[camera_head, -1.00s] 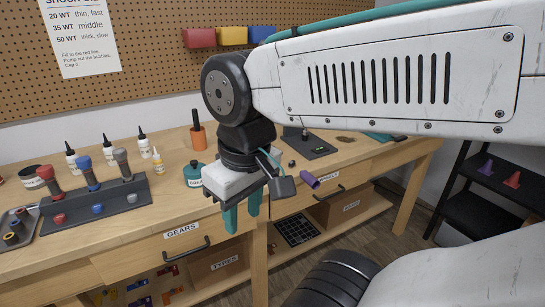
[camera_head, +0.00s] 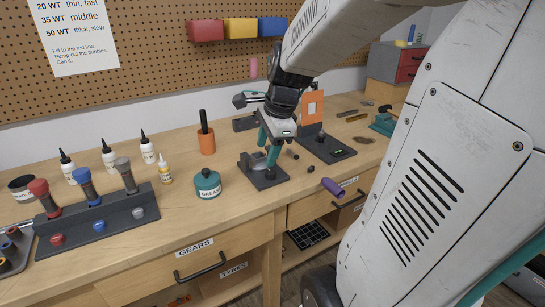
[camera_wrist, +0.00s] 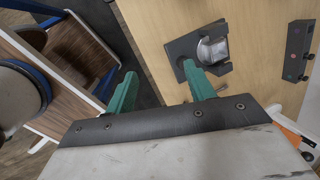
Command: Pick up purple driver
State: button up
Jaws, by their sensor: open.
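The purple driver (camera_head: 333,188) lies on the bench top near its front edge, right of the small dark stand; only its purple handle shows clearly. I do not see it in the wrist view. My gripper (camera_head: 268,147) is over the bench, up and left of the driver in the head view, and apart from it. Its teal fingers are spread with nothing between them. In the wrist view my gripper (camera_wrist: 160,85) is open, with one finger by the dark stand and the other past the bench edge.
The dark stand (camera_head: 270,178) with a silver part sits below my gripper. A teal grease jar (camera_head: 207,188) and an orange cup (camera_head: 206,142) stand to the left. A dark pad with an orange frame (camera_head: 326,148) lies behind the driver.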

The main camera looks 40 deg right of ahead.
jog(key=w+d+f+m, duration=0.2)
jog(key=d+f+m, duration=0.2)
jog(key=d+m, duration=0.6)
jog(key=m+h, duration=0.2)
jog(key=m, duration=0.4)
send_near(305, 160)
jog(key=shift+w+d+f+t, duration=0.2)
jog(key=shift+w+f+t, duration=0.25)
jog(key=shift+f, duration=0.3)
jog(key=shift+m, duration=0.3)
jog(key=x, duration=0.4)
jog(key=s+x, duration=0.1)
jog(key=x, duration=0.2)
jog(key=shift+f, duration=0.25)
jog(key=shift+w+f, duration=0.2)
jog(key=shift+f, duration=0.2)
grip_shut()
